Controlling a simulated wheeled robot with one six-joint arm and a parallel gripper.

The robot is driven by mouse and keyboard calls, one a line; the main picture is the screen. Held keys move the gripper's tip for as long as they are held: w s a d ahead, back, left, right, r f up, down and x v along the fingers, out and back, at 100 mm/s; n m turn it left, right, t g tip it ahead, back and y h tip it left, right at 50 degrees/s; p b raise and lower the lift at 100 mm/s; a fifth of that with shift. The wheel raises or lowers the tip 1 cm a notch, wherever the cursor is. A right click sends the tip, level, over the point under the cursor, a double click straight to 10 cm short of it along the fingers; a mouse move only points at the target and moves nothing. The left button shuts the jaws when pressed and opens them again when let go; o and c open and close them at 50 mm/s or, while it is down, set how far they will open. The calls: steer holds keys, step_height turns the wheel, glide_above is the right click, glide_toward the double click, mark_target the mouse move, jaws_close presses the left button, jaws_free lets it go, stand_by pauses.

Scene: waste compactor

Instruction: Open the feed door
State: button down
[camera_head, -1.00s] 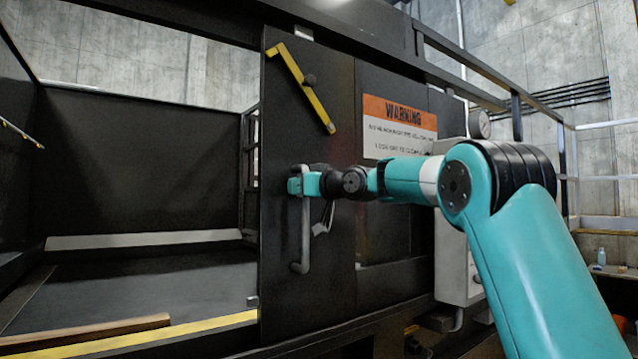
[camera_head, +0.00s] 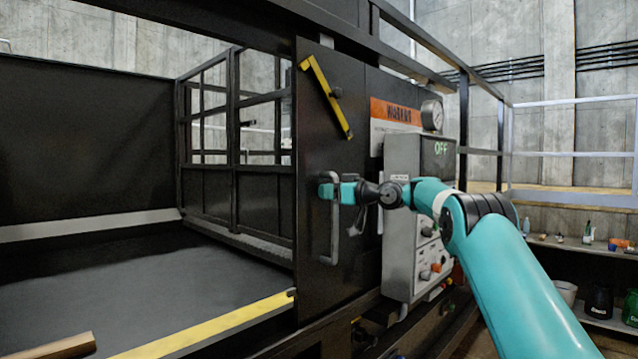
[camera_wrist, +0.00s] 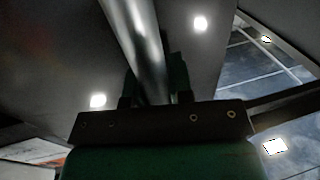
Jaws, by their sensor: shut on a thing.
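The feed door (camera_head: 318,254) is a tall dark panel with a yellow latch bar (camera_head: 326,97) slanting across its upper part. A grey vertical bar handle (camera_head: 334,232) stands on the door below the latch bar. My gripper (camera_head: 326,191) is shut on this handle near its upper end. In the wrist view the handle's metal bar (camera_wrist: 138,50) runs between the fingers, and the fingertips are mostly hidden in shadow. The wide opening to the left of the door shows a dark floor inside.
A grey control box (camera_head: 402,225) reading OFF and a pressure gauge (camera_head: 432,115) stand right of the door. A yellow-edged sill (camera_head: 205,325) runs along the opening. A warning sign (camera_head: 393,112) is partly covered. A shelf with bottles is at far right.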

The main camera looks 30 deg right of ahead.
steer(key=shift+w+d+r, duration=0.1)
steer(key=shift+w+d, duration=0.05)
steer(key=shift+d, duration=0.3)
steer(key=shift+d, duration=0.15)
steer(key=c, duration=1)
jaws_free()
steer(key=shift+d, duration=0.1)
steer(key=shift+b+v, duration=4.35)
steer(key=shift+v, duration=4.35)
